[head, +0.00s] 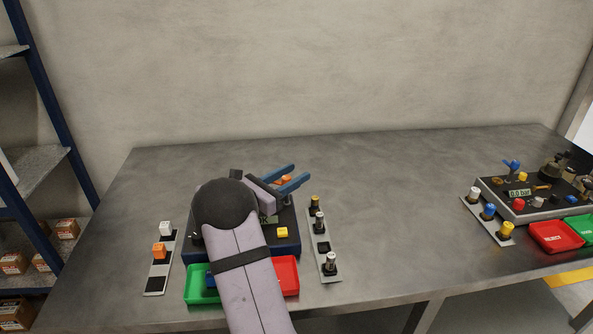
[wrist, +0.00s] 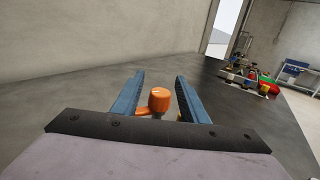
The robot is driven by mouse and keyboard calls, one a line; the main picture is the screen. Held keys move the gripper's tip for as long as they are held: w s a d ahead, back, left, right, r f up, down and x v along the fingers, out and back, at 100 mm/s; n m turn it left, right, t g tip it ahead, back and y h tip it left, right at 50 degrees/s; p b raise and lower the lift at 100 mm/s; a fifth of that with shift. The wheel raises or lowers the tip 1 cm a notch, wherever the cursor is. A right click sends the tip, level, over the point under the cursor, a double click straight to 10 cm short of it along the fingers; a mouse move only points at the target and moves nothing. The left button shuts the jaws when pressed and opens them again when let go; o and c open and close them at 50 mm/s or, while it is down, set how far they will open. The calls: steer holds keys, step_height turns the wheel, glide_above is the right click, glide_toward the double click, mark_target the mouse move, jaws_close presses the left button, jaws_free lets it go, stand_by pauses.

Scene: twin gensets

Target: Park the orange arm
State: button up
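My gripper (head: 300,172) is over the back right of the left dark panel (head: 288,245) in the head view. Its two blue fingers are apart, with an orange part (head: 284,181) showing between them. In the wrist view my gripper (wrist: 160,77) is open, with the orange knob (wrist: 158,99) between its fingers and a gap on each side. An orange arm (wrist: 142,114) runs from the knob to the left. My arm hides much of the panel, and the lower end of the knob is hidden.
A yellow button (head: 282,232) sits on the panel. Green (head: 196,290) and red (head: 289,276) trays are in front. Strips with blocks (head: 154,283) and knobs (head: 322,247) flank it. A second panel (head: 522,211) stands at right. The table between is clear.

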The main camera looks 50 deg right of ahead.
steer(key=shift+s+d, duration=0.1)
steer(key=shift+d, duration=0.65)
steer(key=shift+c, duration=0.4)
jaws_close()
steer(key=shift+f+m+g, duration=0.1)
steer(key=shift+m+g, duration=0.2)
steer(key=shift+g, duration=0.1)
steer(key=shift+s+a+m+g+y+b, duration=0.1)
steer(key=shift+s+m+g+y+b, duration=0.15)
steer(key=shift+m+g, duration=0.45)
steer(key=shift+s+a+m+g+y+b, duration=0.15)
steer(key=shift+m+g+y, duration=0.25)
steer(key=shift+g, duration=0.6)
steer(key=shift+s+a+m+g+y, duration=0.1)
steer(key=shift+s+m+g+y, duration=0.1)
steer(key=shift+m+g+y, duration=0.55)
steer(key=shift+s+a+m+g+y, duration=0.1)
steer(key=shift+s+m+g+y, duration=0.15)
steer(key=shift+m+g, duration=0.55)
steer(key=shift+s+a+m+g+y, duration=0.15)
steer(key=shift+m+g+y, duration=0.35)
steer(key=shift+g, duration=0.55)
steer(key=shift+s+m+g+y, duration=0.1)
steer(key=shift+m+g+y, duration=0.25)
steer(key=shift+g+y, duration=0.15)
